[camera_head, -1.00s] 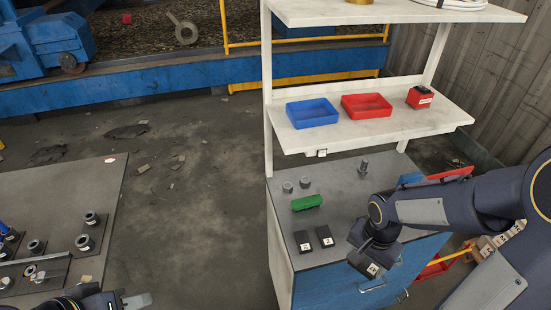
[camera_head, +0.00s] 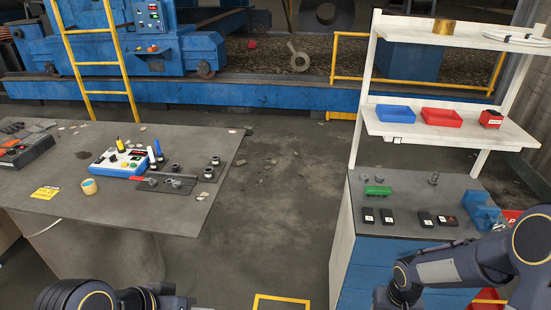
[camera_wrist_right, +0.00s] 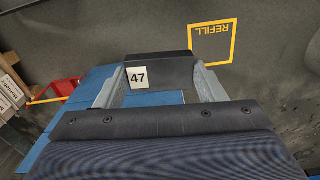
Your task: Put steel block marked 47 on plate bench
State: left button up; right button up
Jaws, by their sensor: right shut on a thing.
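My right gripper (camera_wrist_right: 157,88) is shut on a dark steel block (camera_wrist_right: 172,70) with a white label reading 47. The block sits between the two grey fingers, above the floor. In the head view my right wrist hangs at the bottom, in front of the blue cabinet, and the block does not show.
The cabinet top (camera_head: 405,190) holds several dark labelled blocks (camera_head: 386,216), a green piece (camera_head: 377,190) and a blue vise-like device (camera_head: 482,210). Blue (camera_head: 395,113) and red (camera_head: 441,117) trays lie on the shelf above. Open floor with a yellow REFILL square (camera_wrist_right: 211,43) separates bench and cabinet.

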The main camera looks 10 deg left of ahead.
aim_at(115, 193)
jog(key=u, duration=0.4)
jog(key=j+u, duration=0.2)
jog(key=u, duration=0.25)
jog(key=k+j+u, duration=0.1)
jog(key=u, duration=0.3)
jog(key=i+j, duration=0.25)
jog(key=j, duration=0.15)
jog(key=i+j, duration=0.2)
jog(key=j, duration=0.2)
jog(key=i+j, duration=0.25)
jog(key=j, duration=0.15)
jog(key=i+j, duration=0.25)
jog(key=j, duration=0.15)
jog(key=i+j, duration=0.25)
jog(key=j, duration=0.15)
